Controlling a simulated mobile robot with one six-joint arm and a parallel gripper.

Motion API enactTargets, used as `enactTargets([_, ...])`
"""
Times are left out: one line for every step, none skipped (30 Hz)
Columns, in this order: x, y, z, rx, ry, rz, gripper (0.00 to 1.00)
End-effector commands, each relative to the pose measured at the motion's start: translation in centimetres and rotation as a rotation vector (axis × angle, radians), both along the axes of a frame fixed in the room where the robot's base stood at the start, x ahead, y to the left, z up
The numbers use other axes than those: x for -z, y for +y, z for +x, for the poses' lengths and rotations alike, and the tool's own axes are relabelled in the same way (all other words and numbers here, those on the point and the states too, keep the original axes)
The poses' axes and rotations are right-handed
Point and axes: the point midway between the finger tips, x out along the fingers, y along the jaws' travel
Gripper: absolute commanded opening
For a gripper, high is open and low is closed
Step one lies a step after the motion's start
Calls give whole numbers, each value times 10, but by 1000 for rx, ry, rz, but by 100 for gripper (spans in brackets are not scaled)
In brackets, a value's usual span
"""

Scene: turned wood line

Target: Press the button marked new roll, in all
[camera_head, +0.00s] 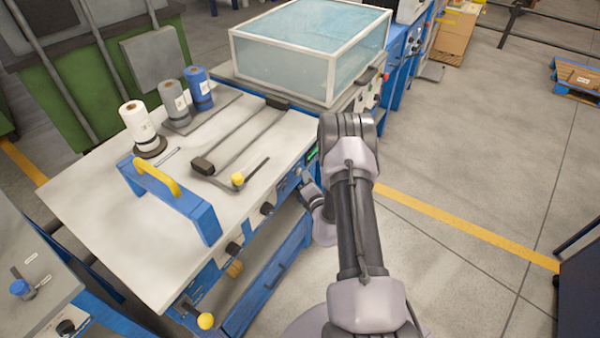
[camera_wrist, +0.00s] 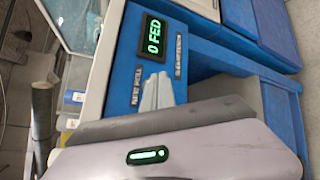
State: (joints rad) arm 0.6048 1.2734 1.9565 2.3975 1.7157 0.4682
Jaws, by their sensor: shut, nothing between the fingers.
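In the wrist view, a blue panel (camera_wrist: 122,70) carries a black display (camera_wrist: 153,37) reading "0 FED" in green. Below it are two small labels. The left label (camera_wrist: 137,88) seems to read "new roll"; the right label (camera_wrist: 179,59) is too blurred to read surely. My gripper (camera_wrist: 157,82) is shut and empty, its fingertips against or just in front of the panel between the labels. No button shows by the labels; the fingers cover that spot, and I cannot tell whether they touch one. In the head view the display (camera_head: 312,153) shows beside my arm, which hides the fingers.
The machine's pale top (camera_head: 110,220) holds a white roll (camera_head: 137,122), a grey roll (camera_head: 173,98), a blue roll (camera_head: 199,85) and a blue bracket with a yellow handle (camera_head: 157,178). A clear-sided box (camera_head: 280,55) stands behind.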

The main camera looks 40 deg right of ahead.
Motion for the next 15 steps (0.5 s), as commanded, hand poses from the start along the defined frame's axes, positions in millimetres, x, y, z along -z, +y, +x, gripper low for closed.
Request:
enactTargets([0, -1, -3, 0, 1, 1, 0])
enactTargets([0, -2, -5, 0, 1, 1, 0])
enactTargets([0, -2, -7, 1, 1, 0, 0])
enactTargets([0, -3, -8, 1, 0, 1, 0])
enactTargets([0, -3, -9, 1, 0, 1, 0])
enactTargets([0, -4, -9, 1, 0, 1, 0])
enactTargets([0, -4, -9, 0, 0, 1, 0])
enactTargets([0, -3, -9, 0, 0, 1, 0])
enactTargets([0, -3, -9, 0, 0, 1, 0])
enactTargets([0, -3, -9, 0, 0, 1, 0])
enactTargets([0, -3, -9, 0, 0, 1, 0])
enactTargets([0, -3, -9, 0, 0, 1, 0])
enactTargets([0, -4, -9, 0, 0, 1, 0])
enactTargets([0, -4, -11, 1, 0, 1, 0])
enactTargets([0, -6, -13, 1, 0, 1, 0])
